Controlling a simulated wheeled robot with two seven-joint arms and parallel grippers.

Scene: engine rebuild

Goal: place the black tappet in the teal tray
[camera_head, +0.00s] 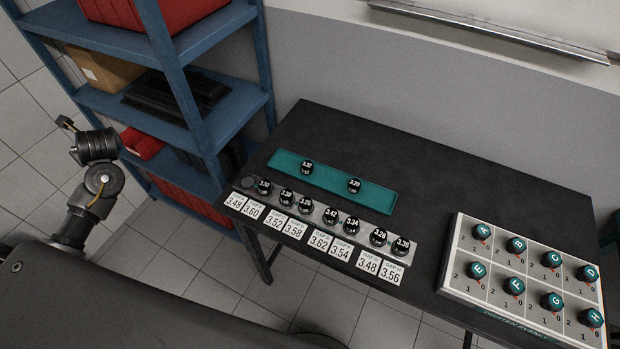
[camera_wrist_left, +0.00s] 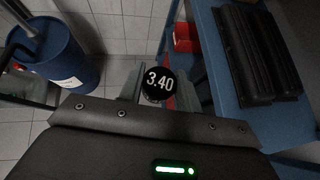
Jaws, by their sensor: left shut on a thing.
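My left gripper (camera_wrist_left: 157,88) is shut on a black tappet (camera_wrist_left: 158,83) marked 3.40, seen between its fingers in the left wrist view. In the head view my left arm is at the far left, away from the table; its fingers and the held tappet cannot be made out there. The teal tray (camera_head: 330,177) lies on the dark table, well to the right of that arm. Two black tappets stand in it, one at left (camera_head: 307,167) and one at right (camera_head: 354,186). My right gripper is not in view.
A grey rack (camera_head: 411,262) with several black tappets and an empty-looking left place lies before the tray, with number cards in front. A board of teal knobs (camera_head: 478,267) sits at right. A blue shelf (camera_head: 235,115) stands beside the table. The wrist view shows a blue barrel (camera_wrist_left: 62,50).

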